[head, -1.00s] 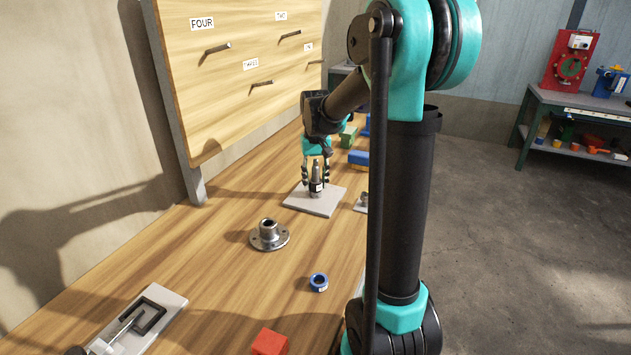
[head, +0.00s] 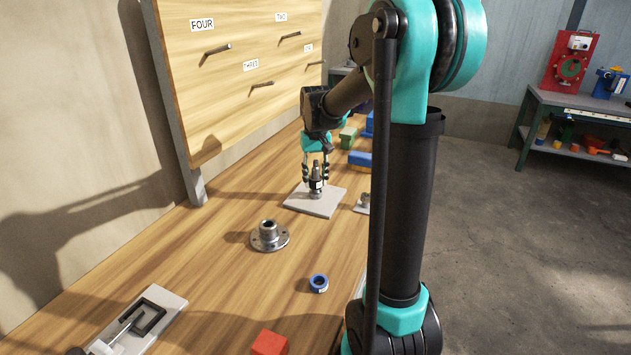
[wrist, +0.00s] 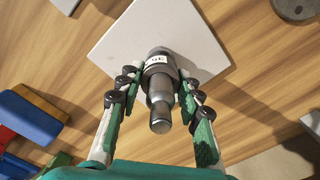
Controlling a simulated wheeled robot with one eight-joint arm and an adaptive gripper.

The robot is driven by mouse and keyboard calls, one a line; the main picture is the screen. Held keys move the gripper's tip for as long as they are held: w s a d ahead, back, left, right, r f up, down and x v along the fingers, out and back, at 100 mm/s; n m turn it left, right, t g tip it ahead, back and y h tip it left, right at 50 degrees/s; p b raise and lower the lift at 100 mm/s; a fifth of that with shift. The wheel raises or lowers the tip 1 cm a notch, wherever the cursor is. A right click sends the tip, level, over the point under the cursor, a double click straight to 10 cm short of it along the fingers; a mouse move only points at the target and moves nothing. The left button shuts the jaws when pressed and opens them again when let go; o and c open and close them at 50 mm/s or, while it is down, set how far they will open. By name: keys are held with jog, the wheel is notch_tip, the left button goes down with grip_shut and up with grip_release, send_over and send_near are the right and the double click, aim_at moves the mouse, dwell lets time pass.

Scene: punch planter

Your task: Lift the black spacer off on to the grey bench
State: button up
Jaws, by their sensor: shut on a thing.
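The black spacer (head: 316,185), a dark ring with a white label, is around an upright grey stepped post (head: 316,165). The post stands on a pale square plate (head: 330,203). My gripper (head: 316,181) points down over the post, with a finger on each side of the spacer, and is shut on it. The wrist view shows the spacer (wrist: 157,51) between the fingertips, its label partly readable, and the post's stepped end (wrist: 160,118) toward the camera. A bench with a grey top (head: 560,99) and green legs stands apart at the far right.
On the wooden bench are a flanged metal hub (head: 269,237), a blue ring (head: 318,283), a red block (head: 270,343) and a plate with a black track (head: 145,315). Blue and green blocks lie beyond the post. Open floor lies right.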

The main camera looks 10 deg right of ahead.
jog(key=shift+r, duration=5.3)
